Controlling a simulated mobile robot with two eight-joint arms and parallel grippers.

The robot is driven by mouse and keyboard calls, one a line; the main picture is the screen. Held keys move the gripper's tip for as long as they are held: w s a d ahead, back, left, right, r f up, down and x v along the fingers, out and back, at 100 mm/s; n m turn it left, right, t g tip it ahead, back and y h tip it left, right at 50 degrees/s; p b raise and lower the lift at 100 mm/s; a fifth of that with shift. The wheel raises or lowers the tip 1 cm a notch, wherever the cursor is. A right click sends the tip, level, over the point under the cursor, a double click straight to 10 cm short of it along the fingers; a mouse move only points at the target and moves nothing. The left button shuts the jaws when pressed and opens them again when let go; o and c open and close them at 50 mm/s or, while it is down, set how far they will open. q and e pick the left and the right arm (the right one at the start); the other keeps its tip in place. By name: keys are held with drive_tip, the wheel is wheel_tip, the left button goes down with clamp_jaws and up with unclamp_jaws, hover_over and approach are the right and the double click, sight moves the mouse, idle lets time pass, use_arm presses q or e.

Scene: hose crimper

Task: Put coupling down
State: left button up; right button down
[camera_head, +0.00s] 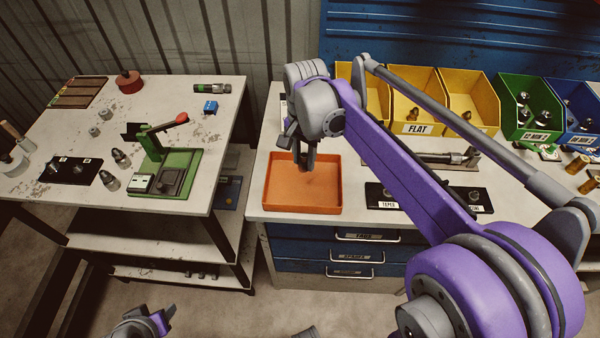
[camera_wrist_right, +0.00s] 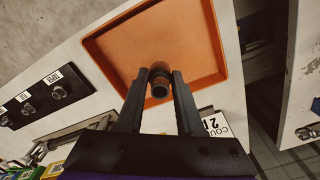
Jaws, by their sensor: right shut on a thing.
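My right gripper (camera_head: 304,166) is above the orange tray (camera_head: 300,209) on the right-hand bench. In the right wrist view the gripper (camera_wrist_right: 158,76) is shut on a dark metal coupling (camera_wrist_right: 160,86), held between the two fingertips with its round open end toward the camera. The tray's orange rim (camera_wrist_right: 228,55) surrounds empty floor behind the coupling. I cannot tell whether the coupling touches the tray. In the head view the coupling is too small and hidden to make out. My left gripper (camera_head: 160,320) shows only partly at the bottom edge; its jaw opening is unclear.
A black board with labelled fittings (camera_head: 388,196) lies right of the tray. Yellow bins (camera_head: 417,128), a green bin (camera_head: 524,131) and a blue bin stand behind. The left bench holds a green press (camera_head: 180,180) and loose fittings. A gap separates the benches. My right arm hides part of the bench.

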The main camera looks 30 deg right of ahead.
sight(304, 185)
wheel_tip(304, 185, down, 3)
drive_tip(key=shift+s+r, duration=0.1)
drive_tip(key=shift+s, duration=0.05)
drive_tip(key=shift+f, duration=2.05)
drive_tip(key=shift+f, duration=0.1)
drive_tip(key=shift+f+b, duration=0.15)
drive_tip(key=shift+b, duration=0.2)
drive_tip(key=c, duration=0.5)
unclamp_jaws()
drive_tip(key=shift+c, duration=0.2)
